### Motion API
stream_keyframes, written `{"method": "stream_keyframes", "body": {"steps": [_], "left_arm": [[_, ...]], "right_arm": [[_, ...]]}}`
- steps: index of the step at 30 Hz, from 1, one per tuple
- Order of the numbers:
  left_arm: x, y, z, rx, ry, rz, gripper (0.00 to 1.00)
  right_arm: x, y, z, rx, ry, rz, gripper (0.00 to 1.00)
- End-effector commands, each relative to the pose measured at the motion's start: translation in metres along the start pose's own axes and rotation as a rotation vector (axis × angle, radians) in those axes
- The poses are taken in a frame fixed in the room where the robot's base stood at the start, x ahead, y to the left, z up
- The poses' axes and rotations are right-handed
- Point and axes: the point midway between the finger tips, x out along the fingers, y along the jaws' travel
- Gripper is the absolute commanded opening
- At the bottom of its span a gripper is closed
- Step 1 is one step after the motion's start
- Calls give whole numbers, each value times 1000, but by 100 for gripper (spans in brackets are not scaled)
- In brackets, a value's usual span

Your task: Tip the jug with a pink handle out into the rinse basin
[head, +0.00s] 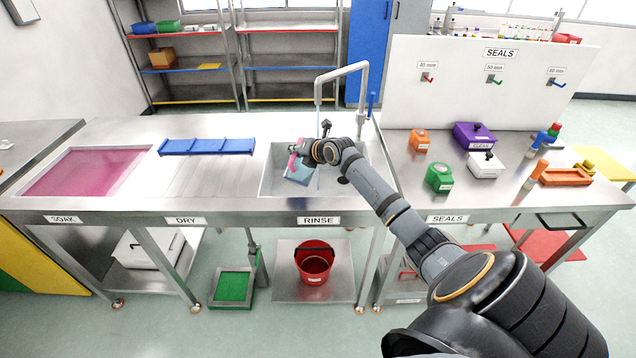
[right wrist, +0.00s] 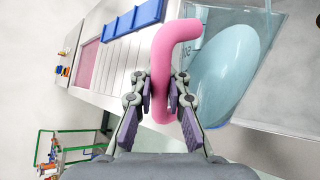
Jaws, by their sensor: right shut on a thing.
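The jug (head: 299,173) has a pale blue body and a pink handle (head: 297,147). It is held over the rinse basin (head: 271,185) in the head view and looks tilted. My right gripper (head: 309,155) comes in from the right over the basin. In the right wrist view, its fingers (right wrist: 162,92) are shut on the pink handle (right wrist: 176,60), with the jug's pale blue body (right wrist: 226,70) to the right. I cannot tell whether liquid is in the jug or leaving it. My left gripper is not in view.
A tall faucet (head: 342,72) rises behind the basin. A blue rack (head: 206,146) lies on the dry area, and the pink soak tank (head: 86,172) is at left. The seals table (head: 455,205) at right holds several coloured boxes. A red bucket (head: 314,264) stands below.

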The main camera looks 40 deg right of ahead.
Motion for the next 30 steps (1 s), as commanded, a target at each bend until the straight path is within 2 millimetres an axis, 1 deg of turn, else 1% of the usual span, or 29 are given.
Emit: {"method": "stream_keyframes", "body": {"steps": [8,20,30], "left_arm": [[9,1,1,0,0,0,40],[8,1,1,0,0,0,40],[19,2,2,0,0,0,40]], "right_arm": [[2,-2,5,48,31,2,0],[2,-2,6,57,40,2,0],[5,-6,11,113,77,1,0]]}}
